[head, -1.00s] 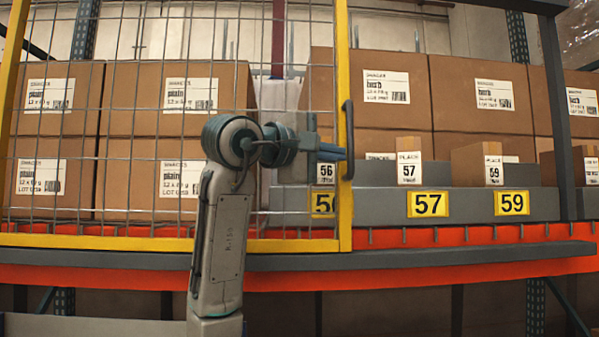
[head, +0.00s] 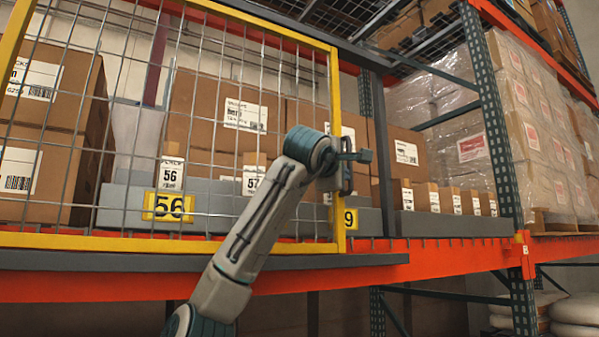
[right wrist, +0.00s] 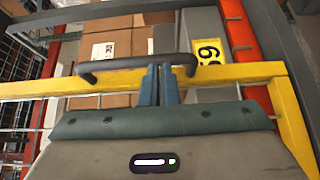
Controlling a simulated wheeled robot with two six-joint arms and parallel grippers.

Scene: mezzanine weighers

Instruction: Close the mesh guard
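The mesh guard is a wire grid in a yellow frame (head: 336,110); it stands in front of the shelf bays, over the 56 sign (head: 169,206) and the 57 carton (head: 251,180). Its right edge is beside the partly covered 59 sign (head: 351,218). A dark handle (head: 347,181) is on that edge; it also shows in the right wrist view (right wrist: 112,65). My right gripper (head: 360,156) is at the handle, its blue fingers (right wrist: 160,82) close together around the bar. The fingertips are partly hidden. My left gripper is not in view.
Grey trays with small cartons (head: 446,199) continue right of the guard. A dark post (head: 381,150) stands just beyond its edge. An orange beam (head: 450,258) and a grey ledge (head: 200,262) run below. Wrapped pallets (head: 540,130) stand at the far right.

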